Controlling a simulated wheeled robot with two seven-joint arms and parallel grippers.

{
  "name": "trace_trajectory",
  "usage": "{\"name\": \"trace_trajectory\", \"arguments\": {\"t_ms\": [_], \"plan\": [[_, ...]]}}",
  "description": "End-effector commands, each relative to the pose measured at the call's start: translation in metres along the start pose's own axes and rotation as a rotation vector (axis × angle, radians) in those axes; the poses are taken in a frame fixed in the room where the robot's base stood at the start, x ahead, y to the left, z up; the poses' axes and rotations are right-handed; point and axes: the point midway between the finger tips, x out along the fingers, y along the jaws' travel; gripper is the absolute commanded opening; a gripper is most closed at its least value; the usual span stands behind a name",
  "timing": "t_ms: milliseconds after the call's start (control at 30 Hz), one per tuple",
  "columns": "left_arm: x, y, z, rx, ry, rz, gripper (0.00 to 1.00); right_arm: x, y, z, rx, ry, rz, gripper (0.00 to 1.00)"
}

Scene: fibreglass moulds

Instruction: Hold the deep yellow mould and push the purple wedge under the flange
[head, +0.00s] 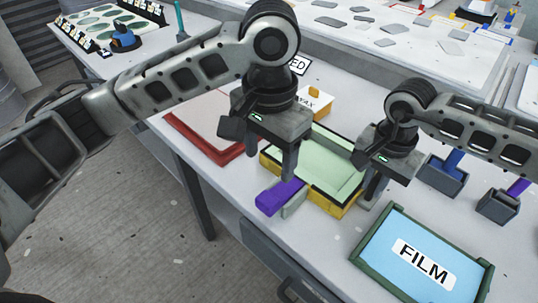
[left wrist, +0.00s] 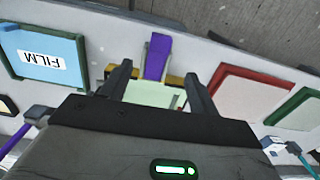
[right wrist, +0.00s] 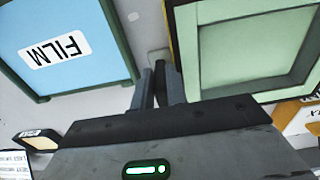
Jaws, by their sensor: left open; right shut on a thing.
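The yellow mould (head: 345,211) has a pale green inside and a dark rim line, and sits mid-table. The purple wedge (head: 275,198) lies at its front side, its far end against the mould's edge; I cannot tell whether any of it is under the flange. It also shows in the left wrist view (left wrist: 157,55). My left gripper (head: 270,163) is open and empty above the mould's near edge, close to the wedge.
A light grey piece (head: 293,205) lies beside the wedge. A FILM tray (head: 366,263) stands at the front right, a red frame (head: 238,151) at the left. A WAX box (head: 318,103) is behind the mould. Grey holders (head: 443,178) stand at the right.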

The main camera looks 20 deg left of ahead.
Motion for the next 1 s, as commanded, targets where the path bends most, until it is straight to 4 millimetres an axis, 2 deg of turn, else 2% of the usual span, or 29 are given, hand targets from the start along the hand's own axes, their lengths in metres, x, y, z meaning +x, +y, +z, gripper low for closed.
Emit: {"name": "trace_trajectory", "arguments": {"t_ms": [33,133,200,233,433,1000], "plan": [[0.000,0.000,0.000,0.000,0.000,0.000,0.53,-0.001,0.000,-0.001,0.000,0.004,-0.001,0.00],[0.009,-0.001,0.005,0.002,0.003,-0.006,0.25,-0.001,0.000,-0.001,0.000,0.004,-0.001,0.00],[0.021,-0.003,0.015,0.005,0.007,-0.011,0.06,-0.001,0.000,-0.001,0.000,0.004,-0.001,0.00],[0.027,-0.003,0.019,0.008,0.009,-0.010,0.00,-0.001,0.000,-0.001,0.000,0.004,-0.001,0.00],[0.051,-0.001,0.037,0.014,0.010,0.001,0.00,-0.001,0.000,-0.001,0.000,0.004,-0.001,0.00],[0.112,0.000,0.036,0.015,0.010,0.004,0.00,-0.001,0.000,-0.001,0.000,0.005,0.000,0.00]]}}
